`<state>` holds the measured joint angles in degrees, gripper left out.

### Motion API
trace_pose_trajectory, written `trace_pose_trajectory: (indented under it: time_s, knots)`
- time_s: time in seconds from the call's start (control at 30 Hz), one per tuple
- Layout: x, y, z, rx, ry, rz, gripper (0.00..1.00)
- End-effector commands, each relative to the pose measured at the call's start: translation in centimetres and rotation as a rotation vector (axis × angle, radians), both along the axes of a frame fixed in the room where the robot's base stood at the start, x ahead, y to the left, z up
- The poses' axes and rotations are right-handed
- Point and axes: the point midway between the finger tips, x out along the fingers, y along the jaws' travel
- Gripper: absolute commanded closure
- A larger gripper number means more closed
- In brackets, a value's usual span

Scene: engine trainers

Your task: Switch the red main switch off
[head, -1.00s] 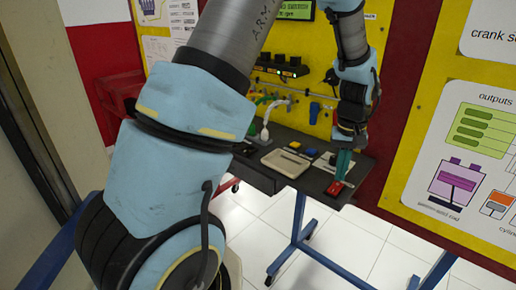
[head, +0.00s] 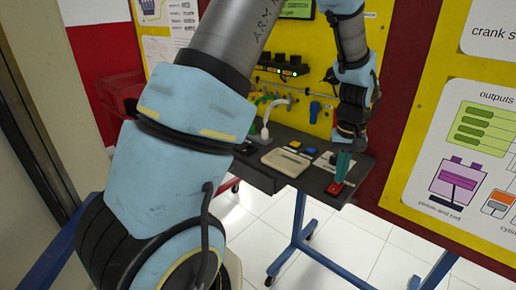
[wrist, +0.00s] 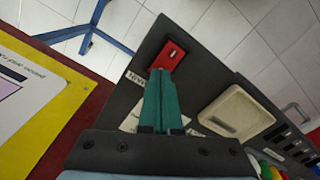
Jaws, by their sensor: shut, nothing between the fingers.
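The red main switch (head: 336,187) sits near the front right corner of the dark shelf (head: 357,163).
A beige tray (head: 275,164) lies on the shelf left of the switch, with small blue (head: 310,151) and yellow (head: 294,144) parts behind it. The yellow panel (head: 317,92) stands behind. A blue stand leg (head: 299,215) is below.

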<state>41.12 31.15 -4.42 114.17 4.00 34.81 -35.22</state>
Motion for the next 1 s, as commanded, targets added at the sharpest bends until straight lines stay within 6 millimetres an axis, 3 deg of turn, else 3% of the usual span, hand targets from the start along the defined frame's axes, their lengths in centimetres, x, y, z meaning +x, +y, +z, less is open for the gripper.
trace_pose_trajectory:
  time_s: [0.67,1.0]
  knots:
    - [0.0,0.0,-0.8,0.000,0.001,0.000,1.00]
    - [0.0,0.0,1.4,0.000,0.000,0.000,1.00]
